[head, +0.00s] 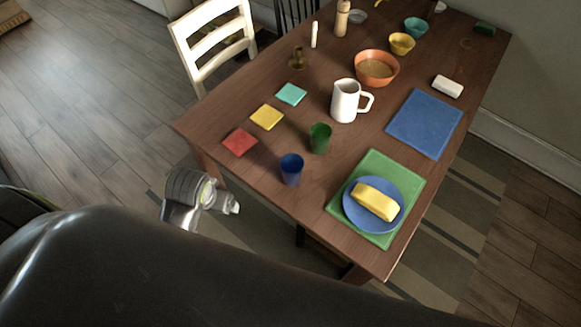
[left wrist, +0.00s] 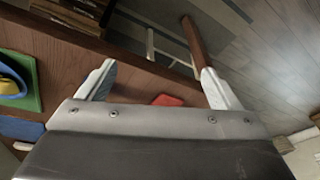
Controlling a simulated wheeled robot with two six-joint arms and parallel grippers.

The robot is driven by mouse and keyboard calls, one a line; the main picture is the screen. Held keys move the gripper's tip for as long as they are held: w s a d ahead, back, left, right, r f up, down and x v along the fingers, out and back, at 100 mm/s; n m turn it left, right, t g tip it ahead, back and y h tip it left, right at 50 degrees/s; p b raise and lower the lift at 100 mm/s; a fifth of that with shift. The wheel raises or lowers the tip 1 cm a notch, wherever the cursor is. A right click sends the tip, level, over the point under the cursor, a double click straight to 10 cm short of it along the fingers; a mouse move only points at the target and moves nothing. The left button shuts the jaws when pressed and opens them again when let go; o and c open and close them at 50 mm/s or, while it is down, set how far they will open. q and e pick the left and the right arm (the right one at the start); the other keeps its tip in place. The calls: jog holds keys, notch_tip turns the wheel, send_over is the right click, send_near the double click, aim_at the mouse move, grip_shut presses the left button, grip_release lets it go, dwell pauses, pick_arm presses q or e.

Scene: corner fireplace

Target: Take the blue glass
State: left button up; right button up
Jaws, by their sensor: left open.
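The blue glass (head: 291,169) stands upright on the wooden table near its front left edge, left of and below the green glass (head: 320,138). My left gripper (head: 236,207) is to the left of the blue glass, off the table's near edge and apart from it. In the left wrist view its two fingers (left wrist: 158,88) are spread with nothing between them touching. My right gripper is not in view.
On the wooden table (head: 225,115) are a red coaster (head: 240,141), a yellow coaster (head: 267,117), a white pitcher (head: 344,101), and a blue plate (head: 354,215) with a yellow block on a green mat (head: 378,163). A white chair (head: 219,45) stands at the far left side.

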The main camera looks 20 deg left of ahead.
pick_arm(q)
jog(key=w+d+r+g+h, duration=0.1)
jog(key=w+d, duration=0.5)
jog(key=w, duration=0.6)
notch_tip(320, 180, up, 2)
jog(key=g+b, duration=0.2)
send_over(292, 158)
jog(key=s, duration=0.3)
jog(key=f, duration=0.2)
jog(key=f+p, duration=0.1)
jog(key=f, duration=0.4)
jog(key=shift+w+d+f, duration=0.15)
jog(key=shift+d+f, duration=0.1)
jog(key=shift+d, duration=0.1)
jog(key=shift+f, duration=0.6)
jog(key=shift+d+f+p, duration=0.1)
jog(key=shift+f+p, duration=0.55)
jog(key=shift+f, duration=1.95)
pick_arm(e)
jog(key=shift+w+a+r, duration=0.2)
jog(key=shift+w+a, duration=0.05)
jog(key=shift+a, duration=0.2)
pick_arm(q)
jog(key=c, duration=1.2)
